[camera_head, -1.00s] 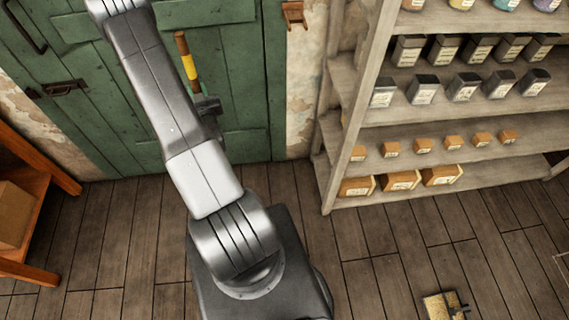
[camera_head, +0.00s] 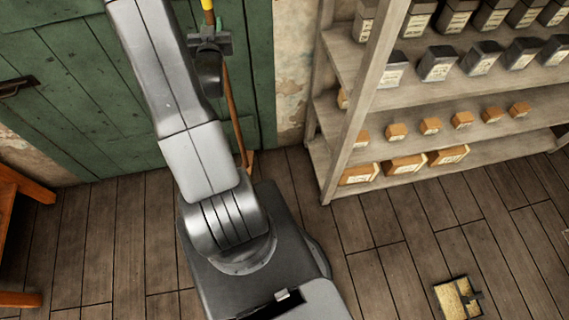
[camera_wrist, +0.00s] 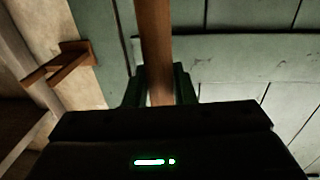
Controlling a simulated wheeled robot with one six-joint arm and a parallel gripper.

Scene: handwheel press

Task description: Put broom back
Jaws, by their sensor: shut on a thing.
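The broom's wooden handle (camera_head: 232,110) with a yellow band near the top hangs nearly upright in front of the green door. Its lower end is near the floor by the door's right edge, partly hidden behind my arm. My gripper (camera_head: 210,45) is shut on the handle just below the yellow band. In the wrist view the handle (camera_wrist: 155,35) runs up between the two fingers of my gripper (camera_wrist: 160,88). A wooden wall bracket (camera_wrist: 68,62) is on the plaster to the left of the handle in that view, apart from it.
A shelf (camera_head: 345,140) with several jars and small boxes stands right of the door. A wooden stand (camera_head: 12,195) is at the left edge. A small tray (camera_head: 458,298) with yellowish contents lies on the floor at lower right. The plank floor between is clear.

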